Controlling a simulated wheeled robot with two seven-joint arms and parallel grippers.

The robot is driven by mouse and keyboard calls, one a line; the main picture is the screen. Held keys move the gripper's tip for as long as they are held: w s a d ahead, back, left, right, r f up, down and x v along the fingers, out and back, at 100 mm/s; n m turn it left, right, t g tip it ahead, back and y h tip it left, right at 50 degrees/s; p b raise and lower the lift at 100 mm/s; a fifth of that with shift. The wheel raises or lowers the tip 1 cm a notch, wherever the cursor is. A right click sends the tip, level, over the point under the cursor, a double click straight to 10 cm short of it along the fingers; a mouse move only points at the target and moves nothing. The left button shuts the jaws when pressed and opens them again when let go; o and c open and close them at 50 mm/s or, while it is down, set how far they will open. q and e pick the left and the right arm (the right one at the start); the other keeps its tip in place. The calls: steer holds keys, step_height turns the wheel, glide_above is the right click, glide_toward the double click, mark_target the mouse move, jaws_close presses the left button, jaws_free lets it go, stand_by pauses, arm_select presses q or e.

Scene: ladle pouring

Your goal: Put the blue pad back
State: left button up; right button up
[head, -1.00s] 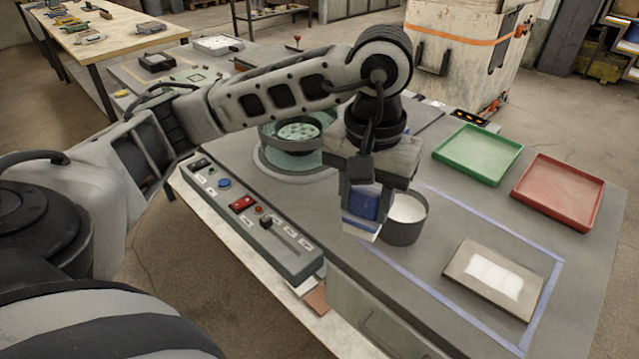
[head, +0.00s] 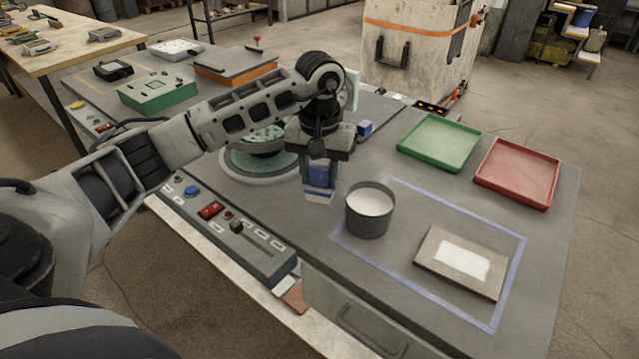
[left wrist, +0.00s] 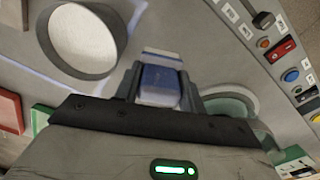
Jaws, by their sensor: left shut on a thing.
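The blue pad (head: 319,175) has a pale lower edge. My left gripper (head: 318,186) is shut on it and holds it above the grey bench, just left of the dark pot (head: 368,222) of white material. The pad and pot look apart. In the left wrist view the blue pad (left wrist: 160,86) sits between the fingers (left wrist: 158,92), with the pot (left wrist: 82,40) to its upper left. My right gripper is not in view.
A round greenish fixture (head: 259,160) stands behind and left of my gripper. A small blue block (head: 365,127) lies behind it. A control panel (head: 225,235) runs along the front left. Green (head: 440,143) and red (head: 517,172) trays and a flat plate (head: 462,262) lie to the right.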

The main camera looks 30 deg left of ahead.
mark_target(320, 187)
arm_select(q)
step_height(320, 187, down, 3)
steer(key=shift+f+p, duration=0.1)
steer(key=shift+p, duration=0.35)
steer(key=shift+w, duration=0.1)
steer(key=shift+f, duration=0.2)
steer(key=o, duration=0.9)
